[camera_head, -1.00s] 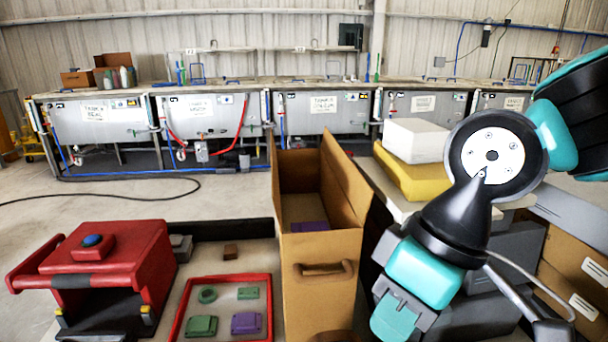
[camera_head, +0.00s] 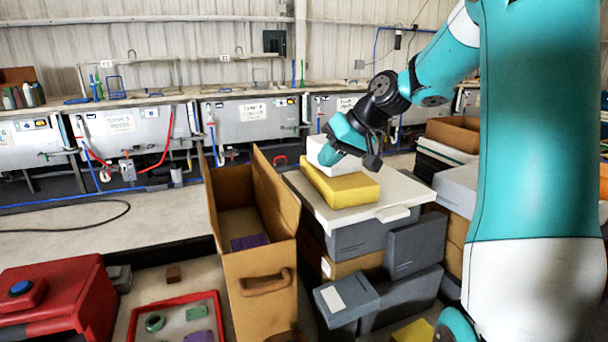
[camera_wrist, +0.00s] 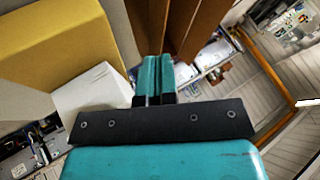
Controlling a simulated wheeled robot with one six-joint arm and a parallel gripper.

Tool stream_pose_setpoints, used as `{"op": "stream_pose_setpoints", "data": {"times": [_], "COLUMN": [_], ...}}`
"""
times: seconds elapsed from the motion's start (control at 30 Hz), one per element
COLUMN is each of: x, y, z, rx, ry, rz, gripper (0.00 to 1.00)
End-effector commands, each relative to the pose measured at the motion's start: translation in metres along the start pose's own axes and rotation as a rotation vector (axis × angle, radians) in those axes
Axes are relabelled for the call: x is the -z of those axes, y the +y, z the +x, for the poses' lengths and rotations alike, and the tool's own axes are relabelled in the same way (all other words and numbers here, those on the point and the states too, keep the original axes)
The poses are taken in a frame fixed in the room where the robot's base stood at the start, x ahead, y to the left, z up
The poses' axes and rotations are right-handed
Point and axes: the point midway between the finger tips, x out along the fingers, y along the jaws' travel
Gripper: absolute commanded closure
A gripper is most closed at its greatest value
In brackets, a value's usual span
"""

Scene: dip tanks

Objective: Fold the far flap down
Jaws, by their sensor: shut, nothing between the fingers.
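An open brown cardboard box (camera_head: 262,300) stands left of centre in the head view, with a handle slot on its near side. Tall cardboard panels stand up along its left and right sides; I cannot clearly tell the far flap from the far wall. A purple item (camera_head: 248,242) lies inside. My gripper (camera_head: 328,155) is shut and empty, right of the box's far end, and overlaps the white block in the picture. In the wrist view, my closed fingertips (camera_wrist: 155,62) point toward upright brown panels (camera_wrist: 185,25) of the box.
A yellow block (camera_head: 345,190) and a white block (camera_head: 320,150) sit on a pale-topped stack right of the box. Grey cases (camera_head: 415,245) stand beside it. A red machine (camera_head: 60,305) and a red-rimmed tray (camera_head: 215,294) are at left. Dip tanks (camera_head: 255,120) line the back.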

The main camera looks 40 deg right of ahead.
Motion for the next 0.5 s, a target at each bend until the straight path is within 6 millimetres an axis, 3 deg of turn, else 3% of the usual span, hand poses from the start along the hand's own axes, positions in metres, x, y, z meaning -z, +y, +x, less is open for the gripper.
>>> {"op": "stream_pose_setpoints", "data": {"times": [0.17,0.5], "x": [0.002,0.002], "y": [0.002,0.002], "z": [0.017,0.077], "rx": [0.002,0.000], "ry": [0.001,0.000], "rz": [0.005,0.004], "gripper": [1.00,1.00]}}
